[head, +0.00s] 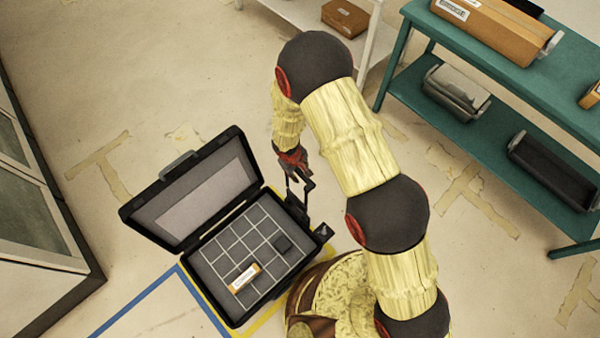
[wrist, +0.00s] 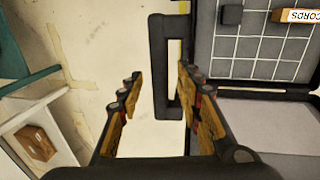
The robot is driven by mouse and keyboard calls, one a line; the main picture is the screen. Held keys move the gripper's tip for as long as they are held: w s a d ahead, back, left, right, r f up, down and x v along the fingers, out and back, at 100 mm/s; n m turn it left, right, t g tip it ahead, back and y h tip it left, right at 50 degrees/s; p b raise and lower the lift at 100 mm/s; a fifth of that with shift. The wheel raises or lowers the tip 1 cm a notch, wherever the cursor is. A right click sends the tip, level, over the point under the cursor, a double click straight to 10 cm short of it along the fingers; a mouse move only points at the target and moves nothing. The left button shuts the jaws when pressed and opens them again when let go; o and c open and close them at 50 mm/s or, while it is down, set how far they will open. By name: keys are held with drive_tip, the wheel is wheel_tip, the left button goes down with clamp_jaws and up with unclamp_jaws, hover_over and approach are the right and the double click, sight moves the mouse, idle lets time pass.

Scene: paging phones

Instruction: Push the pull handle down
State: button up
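The open black case (head: 190,262) stands on the floor, with its lid tipped open to the upper left. Its black pull handle (head: 309,203) sticks up from the case's right side as a narrow loop. My gripper (head: 292,170) is at the top end of this handle, partly dark against it. In the wrist view the handle (wrist: 158,70) lies between the two spread fingers of my gripper (wrist: 160,76). A gap shows on the left-finger side; I cannot tell whether the right finger touches the handle.
The case has a gridded inside holding a labelled orange-and-white box (head: 244,278) and a small dark block (head: 282,244). A teal shelf table (head: 530,90) stands at the right, a white shelf (head: 300,18) at the top.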

drive_tip(key=shift+w+f, duration=0.1)
drive_tip(key=shift+f, duration=0.55)
drive_tip(key=shift+d, duration=0.1)
drive_tip(key=c, duration=0.3)
clamp_jaws()
